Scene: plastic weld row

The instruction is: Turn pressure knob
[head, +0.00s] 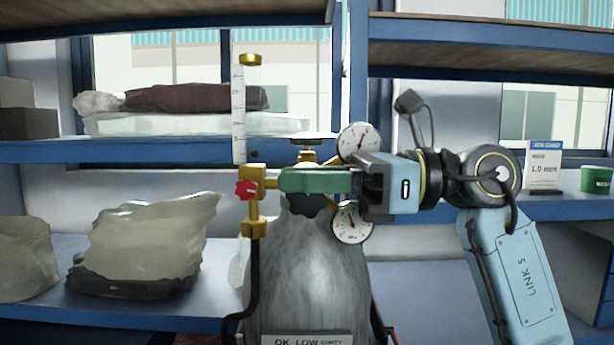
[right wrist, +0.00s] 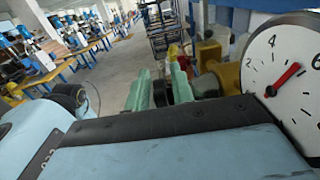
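The gas regulator sits on a grey cylinder (head: 306,262) in the middle of the head view. A dark lobed pressure knob (head: 310,206) is at its front, its upper part hidden by my gripper. My right gripper (head: 285,181) reaches in from the right, its green fingers level across the knob. In the right wrist view the fingers (right wrist: 162,82) stand apart, with a dark part showing low between them. I cannot tell whether they touch the knob. The upper gauge (head: 359,141) and lower gauge (head: 351,223) are beside the gripper. My left gripper is not in view.
A red knob (head: 246,189) on brass fittings and a clear flow tube (head: 239,115) stand just left of my fingertips. A black hose (head: 253,282) hangs below. Wrapped bundles (head: 142,250) lie on the left shelf. A green tub (head: 596,181) stands far right.

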